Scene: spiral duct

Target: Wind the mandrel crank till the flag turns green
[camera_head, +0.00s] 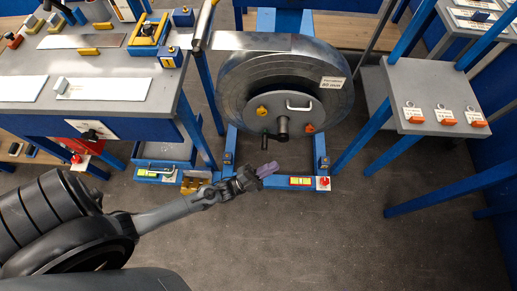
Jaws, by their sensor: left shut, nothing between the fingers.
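The mandrel (240,95) is a large grey coiled drum on a blue floor stand. Its front plate carries a dark crank (283,126) with a handle (265,142) pointing to the left and down. A yellow knob (262,111) and a small red-orange piece (310,128) sit on either side of the crank; I cannot tell whether either is the flag, and I make out no clearly green flag. My left gripper (267,170), with purple-grey fingers, is shut and empty just below the crank handle in the picture, apparently apart from it. My right gripper is out of view.
A workbench (110,65) with tools stands at the left. A grey shelf (425,85) with orange tagged items stands at the right. The stand's blue base (250,184) carries a red button (323,183) at its right end. The floor in front is clear.

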